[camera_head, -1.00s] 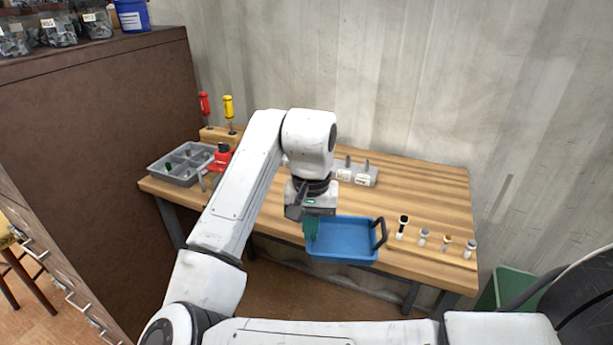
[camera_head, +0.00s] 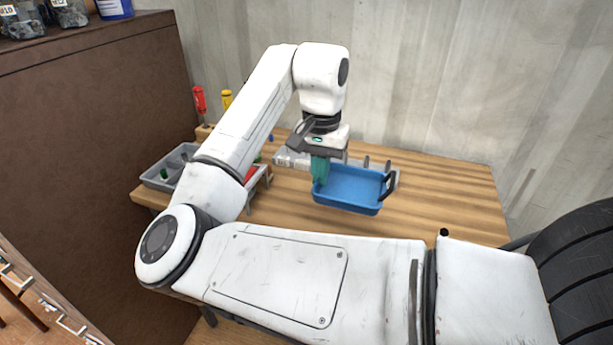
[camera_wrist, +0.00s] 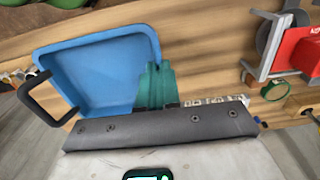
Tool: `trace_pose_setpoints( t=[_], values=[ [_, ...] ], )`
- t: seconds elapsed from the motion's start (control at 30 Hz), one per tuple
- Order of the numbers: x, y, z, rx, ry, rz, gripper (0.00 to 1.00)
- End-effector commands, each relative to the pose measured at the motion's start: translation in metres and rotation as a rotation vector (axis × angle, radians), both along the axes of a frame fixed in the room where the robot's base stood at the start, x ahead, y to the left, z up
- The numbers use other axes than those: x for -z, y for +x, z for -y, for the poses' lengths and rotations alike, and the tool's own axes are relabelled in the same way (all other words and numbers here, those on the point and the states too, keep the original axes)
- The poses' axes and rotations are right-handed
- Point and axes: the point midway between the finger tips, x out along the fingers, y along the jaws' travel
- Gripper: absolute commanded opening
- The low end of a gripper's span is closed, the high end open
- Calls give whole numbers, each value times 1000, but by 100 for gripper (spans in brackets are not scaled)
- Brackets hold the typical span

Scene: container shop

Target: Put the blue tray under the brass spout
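The blue tray (camera_head: 350,190) is in the air above the wooden workbench, roughly level, with its black handle (camera_head: 387,185) on the right. My gripper (camera_head: 320,168) has teal fingers shut on the tray's left wall, opposite the handle. In the wrist view the tray (camera_wrist: 90,70) looks empty, and the teal fingers (camera_wrist: 155,88) are at its near right edge. I cannot make out a brass spout in either view.
A grey divided bin (camera_head: 153,178) is at the bench's left, with red (camera_head: 199,100) and yellow (camera_head: 227,98) screwdrivers behind it. A grey block with metal pegs is partly hidden behind the tray. The wrist view shows a red clamp-like thing (camera_wrist: 300,52). The bench's right side (camera_head: 465,190) looks clear.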

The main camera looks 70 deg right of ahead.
Motion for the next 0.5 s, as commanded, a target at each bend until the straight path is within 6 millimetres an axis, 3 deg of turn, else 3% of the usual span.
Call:
trace_pose_setpoints(
  t=[0.37, 0.5],
  values=[
    [36, 58, 55, -3, 4, -3, 0],
    [61, 75, 69, -3, 5, -2, 0]
  ],
)
